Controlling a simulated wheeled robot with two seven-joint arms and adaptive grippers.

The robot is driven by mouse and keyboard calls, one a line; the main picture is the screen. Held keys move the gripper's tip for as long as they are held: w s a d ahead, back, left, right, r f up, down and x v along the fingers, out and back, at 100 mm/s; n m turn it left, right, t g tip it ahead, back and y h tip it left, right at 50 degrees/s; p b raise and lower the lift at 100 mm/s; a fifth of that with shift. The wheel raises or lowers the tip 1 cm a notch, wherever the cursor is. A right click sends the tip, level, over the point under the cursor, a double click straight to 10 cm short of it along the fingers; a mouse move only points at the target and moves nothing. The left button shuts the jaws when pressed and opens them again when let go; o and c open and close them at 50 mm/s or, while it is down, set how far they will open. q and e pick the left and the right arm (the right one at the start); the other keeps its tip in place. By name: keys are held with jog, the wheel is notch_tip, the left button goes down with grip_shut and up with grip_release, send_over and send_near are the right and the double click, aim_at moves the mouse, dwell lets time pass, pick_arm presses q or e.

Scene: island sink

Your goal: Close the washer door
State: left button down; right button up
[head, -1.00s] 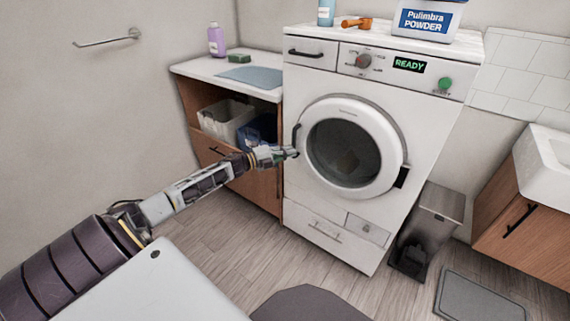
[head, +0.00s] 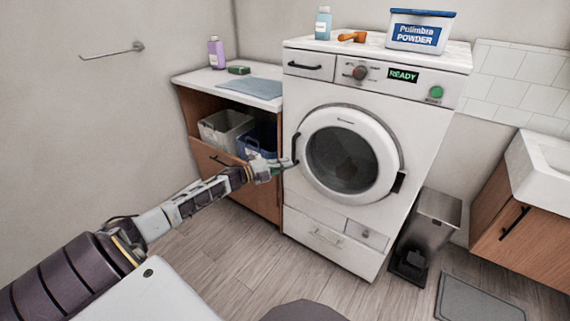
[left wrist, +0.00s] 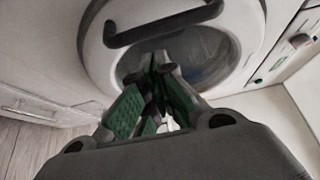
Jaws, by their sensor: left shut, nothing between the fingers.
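The white washer (head: 375,107) stands in the middle of the head view. Its round white door (head: 350,116) with dark glass lies at or very near the front panel. A grey rim shows along its upper right, and I cannot tell whether a small gap remains. The dark curved handle (head: 296,148) is on the door's left edge. My left gripper (head: 287,164) is shut and empty, just below the handle at the door's left edge. In the left wrist view, the shut fingertips (left wrist: 160,62) point at the door, below the handle (left wrist: 163,24). Contact is unclear. My right gripper is out of view.
A wooden cabinet (head: 262,193) with bins stands left of the washer. A pedal bin (head: 433,222) stands to its right, near a sink (head: 545,165). A powder box (head: 420,32), a bottle and an orange scoop sit on the washer. The floor in front is mostly clear.

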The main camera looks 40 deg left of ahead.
pick_arm(q)
jog(key=p+v, duration=0.2)
jog(key=v, duration=0.8)
jog(key=shift+s+a, duration=0.2)
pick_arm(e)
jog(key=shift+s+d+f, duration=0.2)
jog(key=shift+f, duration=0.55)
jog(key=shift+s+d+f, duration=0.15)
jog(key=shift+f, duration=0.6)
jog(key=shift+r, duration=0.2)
